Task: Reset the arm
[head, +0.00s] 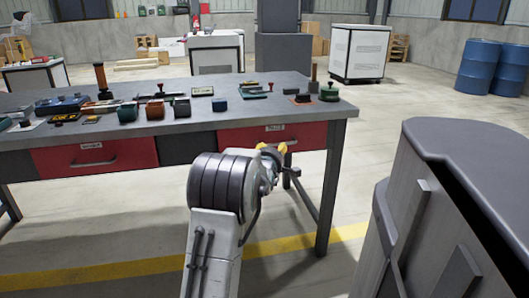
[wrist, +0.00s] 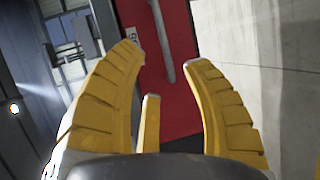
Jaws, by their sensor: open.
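My gripper (head: 270,148) is at the end of my arm, in front of the workbench near its right drawer. In the wrist view my gripper (wrist: 165,75) shows yellow fingers spread apart with nothing between them. Past the fingers is the red drawer front (wrist: 168,85) with its grey handle (wrist: 163,40). In the head view my arm rises from the bottom centre, and its dark-banded joint hides part of the bench front. No object is held.
The grey workbench (head: 250,111) has two red drawers, left (head: 60,155) and right (head: 240,139). Several small objects lie on its top. A large grey machine (head: 470,190) stands at right. Blue barrels (head: 480,65) and a white cabinet (head: 358,52) stand behind. Open floor lies between bench and machine.

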